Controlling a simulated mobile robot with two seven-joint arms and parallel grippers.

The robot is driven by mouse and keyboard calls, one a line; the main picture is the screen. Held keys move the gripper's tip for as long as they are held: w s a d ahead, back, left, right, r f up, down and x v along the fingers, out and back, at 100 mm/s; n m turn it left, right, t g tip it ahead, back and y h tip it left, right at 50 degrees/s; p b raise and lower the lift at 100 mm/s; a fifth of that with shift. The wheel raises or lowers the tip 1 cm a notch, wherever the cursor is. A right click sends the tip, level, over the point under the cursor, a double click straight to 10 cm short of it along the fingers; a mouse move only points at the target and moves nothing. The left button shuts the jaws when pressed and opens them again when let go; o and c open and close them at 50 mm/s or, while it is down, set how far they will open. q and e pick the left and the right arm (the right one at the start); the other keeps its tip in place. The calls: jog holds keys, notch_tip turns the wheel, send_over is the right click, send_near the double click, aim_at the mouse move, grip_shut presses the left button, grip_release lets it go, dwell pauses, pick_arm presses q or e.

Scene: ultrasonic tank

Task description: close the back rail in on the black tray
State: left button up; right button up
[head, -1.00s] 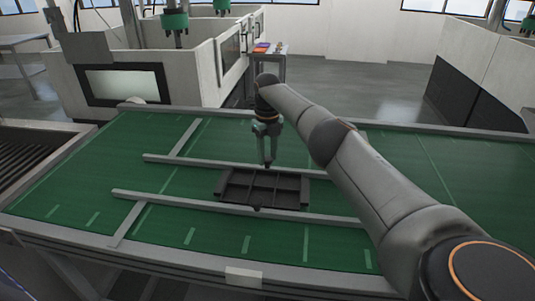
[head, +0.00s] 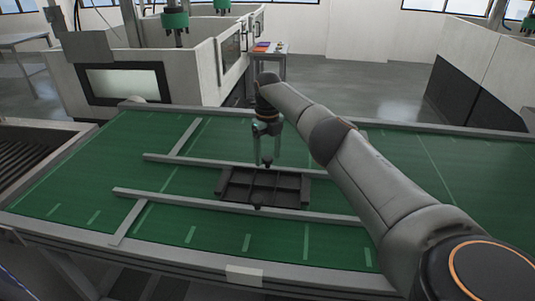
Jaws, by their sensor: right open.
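The black tray (head: 264,188), a dark shallow tray with dividers, lies on the green table between two grey rails. The back rail (head: 190,160) runs along its far side, close to its far edge; I cannot tell whether they touch. The front rail (head: 170,201) runs along the near side. A dark knob (head: 257,207) is on the front rail, and another (head: 267,161) shows at the back rail. My right gripper (head: 267,162) is open, pointing down, its fingertips apart around the back knob. No grip on it is visible. My left gripper is out of view.
Grey cross rails (head: 185,137) lie on the green table (head: 60,190) left of the tray. My right arm covers the table's right middle. A white machine (head: 125,85) stands behind the table. The left part of the table is mostly clear.

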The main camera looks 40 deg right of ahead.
notch_tip(320, 180, up, 12)
jog(key=shift+r, duration=0.25)
jog(key=shift+s+f, duration=0.1)
dwell(0.7)
